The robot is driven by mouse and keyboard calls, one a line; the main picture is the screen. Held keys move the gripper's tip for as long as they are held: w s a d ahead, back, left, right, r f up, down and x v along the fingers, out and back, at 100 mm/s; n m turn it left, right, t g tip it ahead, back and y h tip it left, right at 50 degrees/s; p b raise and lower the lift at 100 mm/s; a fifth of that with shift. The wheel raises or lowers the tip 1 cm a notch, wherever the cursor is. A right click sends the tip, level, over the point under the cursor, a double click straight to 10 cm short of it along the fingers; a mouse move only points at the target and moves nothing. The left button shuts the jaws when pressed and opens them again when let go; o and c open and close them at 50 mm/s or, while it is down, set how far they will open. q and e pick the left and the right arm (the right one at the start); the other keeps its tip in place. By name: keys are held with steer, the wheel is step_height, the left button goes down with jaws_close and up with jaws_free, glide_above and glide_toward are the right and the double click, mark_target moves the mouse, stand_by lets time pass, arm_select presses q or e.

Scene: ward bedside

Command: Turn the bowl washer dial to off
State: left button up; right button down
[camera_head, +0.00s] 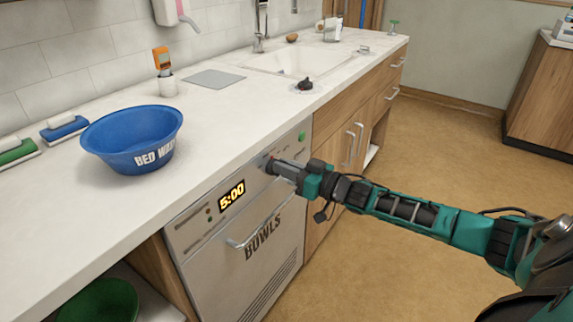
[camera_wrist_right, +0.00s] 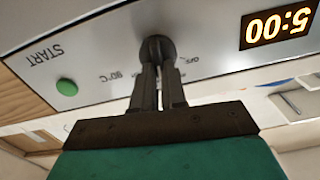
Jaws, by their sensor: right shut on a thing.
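The bowl washer (camera_head: 250,235) stands under the counter, with a "BOWLS" label, a handle and a display (camera_head: 231,195) reading 5:00. My right gripper (camera_head: 272,166) reaches its front panel from the right and is shut on the dial. In the right wrist view the dark round dial (camera_wrist_right: 157,50) sits between the fingertips (camera_wrist_right: 158,72). The wrist view is upside down; "OFF" and "80°C" marks show on either side of the dial. The fingers hide part of the dial, so I cannot tell its exact setting. My left gripper is not in view.
A green start button (camera_wrist_right: 67,87) is beside the dial. A blue bowl (camera_head: 133,138) stands on the counter (camera_head: 215,110) above the washer, with a sink (camera_head: 300,62) farther back. A green bowl (camera_head: 100,302) is on a low shelf.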

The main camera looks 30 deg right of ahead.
arm_select(q)
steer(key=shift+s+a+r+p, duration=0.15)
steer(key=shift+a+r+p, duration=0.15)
steer(key=shift+p, duration=0.3)
arm_select(e)
steer(key=n, duration=0.8)
steer(key=a+n, duration=0.1)
steer(key=n, duration=0.4)
steer(key=shift+s+f, duration=0.25)
steer(key=shift+f, duration=0.05)
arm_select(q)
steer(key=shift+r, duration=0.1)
arm_select(e)
steer(key=c, duration=1.2)
jaws_free()
arm_select(q)
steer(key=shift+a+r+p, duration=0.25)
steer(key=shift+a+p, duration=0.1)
steer(key=shift+p, duration=0.5)
arm_select(e)
steer(key=v, duration=1.3)
steer(key=shift+a, duration=0.1)
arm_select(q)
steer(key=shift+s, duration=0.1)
